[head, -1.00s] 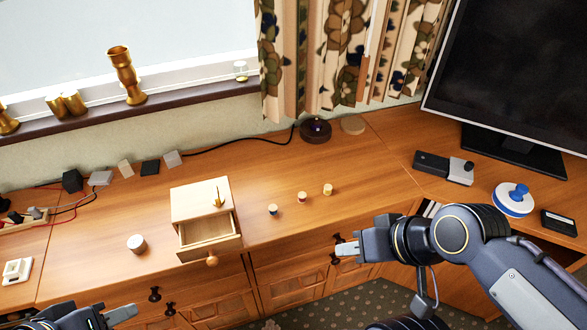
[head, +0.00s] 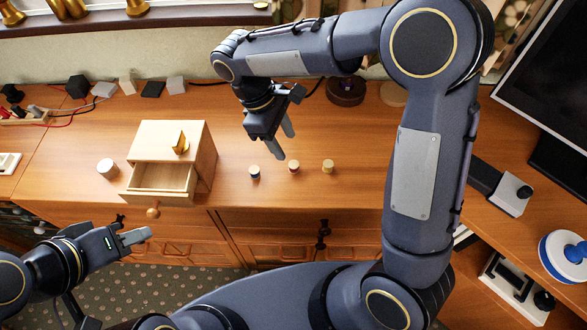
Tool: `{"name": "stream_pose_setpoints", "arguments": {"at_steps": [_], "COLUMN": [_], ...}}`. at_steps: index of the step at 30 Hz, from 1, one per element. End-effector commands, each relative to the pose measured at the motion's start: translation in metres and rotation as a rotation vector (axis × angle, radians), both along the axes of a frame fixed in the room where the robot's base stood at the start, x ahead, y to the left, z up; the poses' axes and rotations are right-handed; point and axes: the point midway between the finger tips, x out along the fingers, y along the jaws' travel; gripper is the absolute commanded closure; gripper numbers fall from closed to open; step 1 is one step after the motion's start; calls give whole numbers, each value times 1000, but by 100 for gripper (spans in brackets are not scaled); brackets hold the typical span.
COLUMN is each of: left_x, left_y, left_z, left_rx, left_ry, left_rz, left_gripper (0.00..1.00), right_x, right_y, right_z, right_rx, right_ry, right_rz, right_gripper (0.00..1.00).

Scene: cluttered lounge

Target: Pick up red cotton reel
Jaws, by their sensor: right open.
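Three small cotton reels stand upright in a row on the wooden desk. The middle one (head: 294,167) has a reddish band and looks like the red cotton reel. A dark blue reel (head: 254,172) is to its left and a yellowish reel (head: 328,166) to its right. My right gripper (head: 281,142) points down above the desk, open and empty, just behind the blue and red reels. It is apart from the red reel. My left gripper (head: 136,238) is low in front of the desk, seen side-on, with nothing visible in it; its jaw opening is unclear.
A small wooden box with an open drawer (head: 160,178) stands left of the reels, with a white cylinder (head: 107,168) beside it. A dark round object (head: 345,91) is at the back. My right arm covers the desk's right part.

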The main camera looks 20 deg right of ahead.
Motion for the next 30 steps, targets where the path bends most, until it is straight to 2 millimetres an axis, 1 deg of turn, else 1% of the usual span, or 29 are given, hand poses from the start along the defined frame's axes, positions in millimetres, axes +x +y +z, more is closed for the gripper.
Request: {"name": "stream_pose_setpoints", "arguments": {"at_steps": [1,4,11,19,23,29,30], "left_x": [0,0,0,0,0,0,0], "left_y": [0,0,0,0,0,0,0], "left_z": [-2,-3,-6,-9,-10,-10,-10], "left_rx": [0,0,0,0,0,0,0], "left_ry": [0,0,0,0,0,0,0], "left_rz": [0,0,0,0,0,0,0], "left_gripper": [64,64,64,64,64,64,64], "right_x": [2,3,-1,-6,-7,-7,-7], "right_y": [5,7,-2,-14,-16,-17,-17], "right_z": [-6,-14,-38,-75,-82,-83,-83], "right_rx": [-15,-29,-30,-29,-28,-28,-28], "right_ry": [9,17,19,19,17,16,16], "right_rz": [20,36,37,35,35,35,34], "right_gripper": [52,52,52,52,52,52,54]}}
